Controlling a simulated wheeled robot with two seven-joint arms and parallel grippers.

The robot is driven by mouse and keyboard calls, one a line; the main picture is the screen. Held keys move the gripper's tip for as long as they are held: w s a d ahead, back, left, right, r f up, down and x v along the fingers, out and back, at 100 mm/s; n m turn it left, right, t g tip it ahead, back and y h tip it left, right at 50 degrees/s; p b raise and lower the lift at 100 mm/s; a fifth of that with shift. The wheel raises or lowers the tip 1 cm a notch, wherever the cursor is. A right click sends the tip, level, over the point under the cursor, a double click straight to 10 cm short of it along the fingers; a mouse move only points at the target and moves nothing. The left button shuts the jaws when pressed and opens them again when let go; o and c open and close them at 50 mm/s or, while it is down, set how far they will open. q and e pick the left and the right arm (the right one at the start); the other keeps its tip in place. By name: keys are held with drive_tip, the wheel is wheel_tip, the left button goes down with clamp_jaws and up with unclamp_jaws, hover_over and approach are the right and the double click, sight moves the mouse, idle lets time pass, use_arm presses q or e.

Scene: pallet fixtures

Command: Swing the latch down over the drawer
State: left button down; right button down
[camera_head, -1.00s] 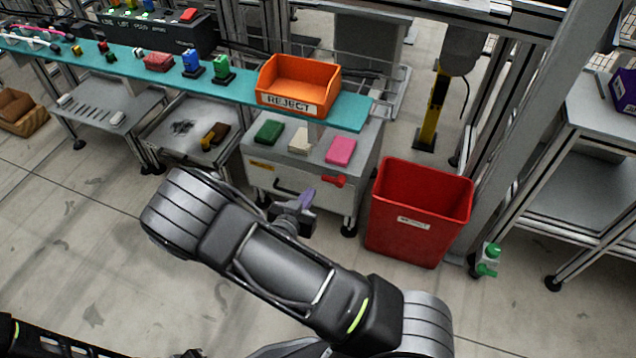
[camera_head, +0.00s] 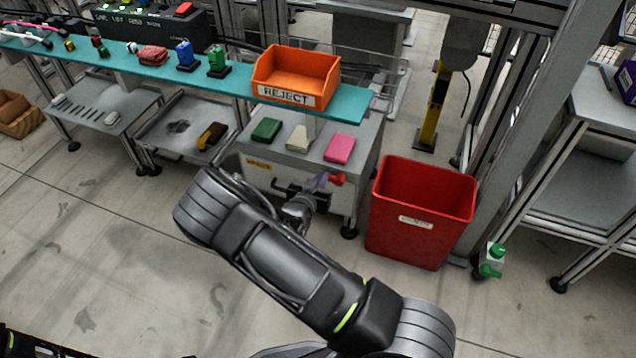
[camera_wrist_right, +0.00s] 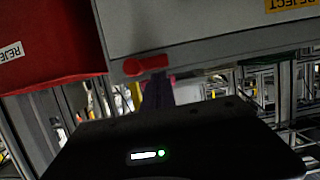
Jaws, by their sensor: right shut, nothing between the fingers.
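The drawer is in the grey cabinet (camera_head: 262,180) under the teal shelf; its dark handle is on the front, partly behind my arm. The red latch (camera_head: 339,179) sits at the right of the cabinet front. In the right wrist view the latch (camera_wrist_right: 146,65) lies roughly level along the cabinet's edge, its rounded end at left. My right gripper (camera_head: 323,181) is shut and empty, with its purple fingers beside the latch's free end. In the wrist view the fingertips (camera_wrist_right: 158,80) meet the latch's outline; I cannot tell whether they touch. My left gripper is not in view.
A red bin (camera_head: 420,220) stands close to the right of the cabinet. Green, cream and pink blocks (camera_head: 340,149) lie on the cabinet top. An orange reject tray (camera_head: 297,78) sits on the shelf above. The floor at front left is clear.

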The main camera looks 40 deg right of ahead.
drive_tip(key=shift+w+d+f, duration=0.1)
drive_tip(key=shift+d+f, duration=0.05)
drive_tip(key=shift+f, duration=0.2)
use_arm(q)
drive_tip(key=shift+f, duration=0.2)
